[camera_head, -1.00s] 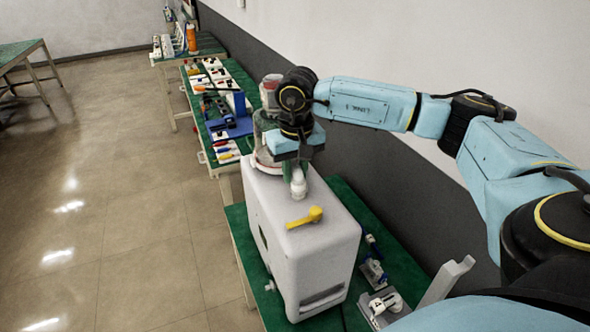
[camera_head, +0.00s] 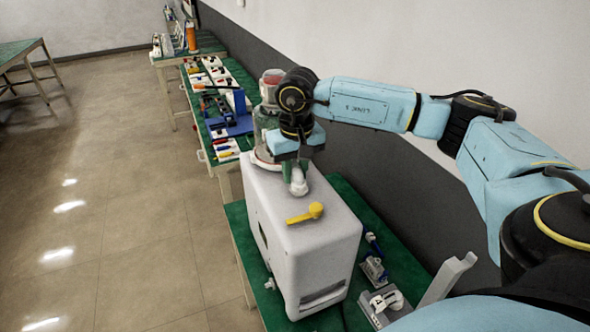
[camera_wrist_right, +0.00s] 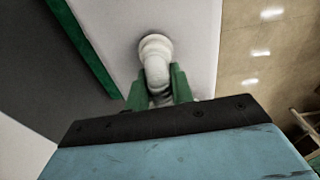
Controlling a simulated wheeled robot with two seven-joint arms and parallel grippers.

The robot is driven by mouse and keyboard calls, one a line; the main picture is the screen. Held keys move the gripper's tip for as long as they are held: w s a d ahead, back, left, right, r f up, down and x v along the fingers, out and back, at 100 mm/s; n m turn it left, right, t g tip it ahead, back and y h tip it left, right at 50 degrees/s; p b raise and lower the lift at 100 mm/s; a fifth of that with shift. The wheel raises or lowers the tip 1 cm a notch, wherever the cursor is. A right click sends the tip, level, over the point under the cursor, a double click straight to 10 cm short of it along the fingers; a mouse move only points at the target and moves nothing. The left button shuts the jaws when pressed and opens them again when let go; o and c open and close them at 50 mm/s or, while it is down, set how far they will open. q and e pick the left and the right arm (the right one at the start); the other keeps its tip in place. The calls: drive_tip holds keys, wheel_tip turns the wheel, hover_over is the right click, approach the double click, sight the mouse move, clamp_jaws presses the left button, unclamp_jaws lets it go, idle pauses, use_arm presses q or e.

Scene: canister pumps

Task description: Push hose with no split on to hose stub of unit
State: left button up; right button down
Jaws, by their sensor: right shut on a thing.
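The white unit (camera_head: 305,239) is a box-shaped body standing upright on a green-topped table. A white bent tube piece (camera_head: 299,187) sits on its top face. It also shows in the wrist view (camera_wrist_right: 156,66), where its round end meets the unit's top. I cannot tell where hose ends and stub begins, and no split is visible. My right gripper (camera_head: 296,169) is over the top of the unit. Its green fingers (camera_wrist_right: 157,88) are shut on the tube piece from both sides, hiding part of it. My left gripper is not in view.
A yellow handle (camera_head: 306,214) lies on the unit's top, in front of the tube. Small grey parts (camera_head: 384,303) lie right of the unit on the green table (camera_head: 343,188). The wall is close on the right; open floor is left.

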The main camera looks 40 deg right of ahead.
drive_tip(key=shift+f, duration=0.35)
idle(0.3)
drive_tip(key=c, duration=1.1)
unclamp_jaws()
drive_tip(key=shift+r, duration=0.15)
drive_tip(key=r, duration=0.4)
drive_tip(key=r+b, duration=0.1)
drive_tip(key=r, duration=0.3)
drive_tip(key=s+r, duration=0.1)
drive_tip(key=r, duration=0.4)
drive_tip(key=shift+a+r, duration=0.1)
drive_tip(key=shift+a, duration=0.05)
drive_tip(key=shift+w, duration=0.1)
drive_tip(key=f, duration=1.3)
drive_tip(key=shift+w+f+p, duration=0.1)
drive_tip(key=shift+w+p, duration=0.2)
drive_tip(key=shift+w, duration=0.05)
